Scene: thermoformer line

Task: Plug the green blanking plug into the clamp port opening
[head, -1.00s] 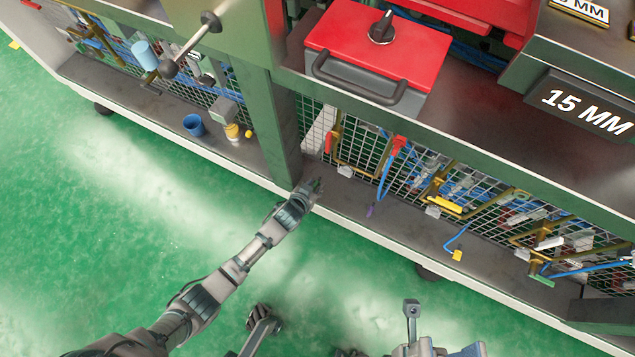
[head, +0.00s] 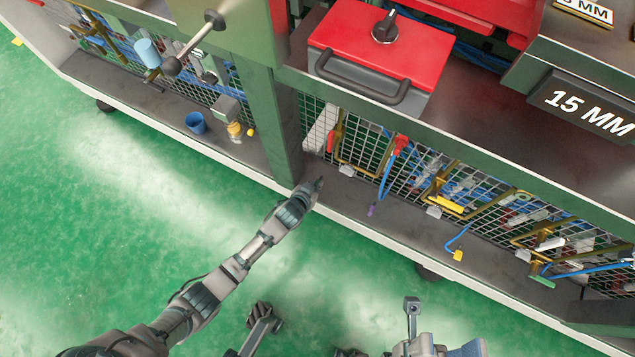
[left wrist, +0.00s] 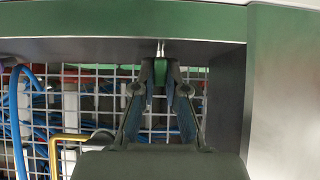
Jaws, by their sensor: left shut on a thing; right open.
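My left gripper (head: 316,186) reaches in from the lower left to the machine's lower ledge, just right of the green upright post. In the left wrist view its two dark fingers (left wrist: 160,80) are shut on the green blanking plug (left wrist: 160,72), with the plug between the fingertips. Two thin bright metal prongs (left wrist: 160,47) show just beyond the plug, below the green beam. I cannot tell whether plug and prongs touch. The plug cannot be made out in the head view. I cannot identify the clamp port opening for certain. My right gripper is not clearly seen.
A wire mesh (head: 365,160) with pipes and blue hoses stands behind the ledge (head: 400,215). The green post (head: 284,125) is close left of my left gripper. A red-lidded box (head: 375,50) sits above. A blue cup (head: 195,122) stands farther left. The green floor is open.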

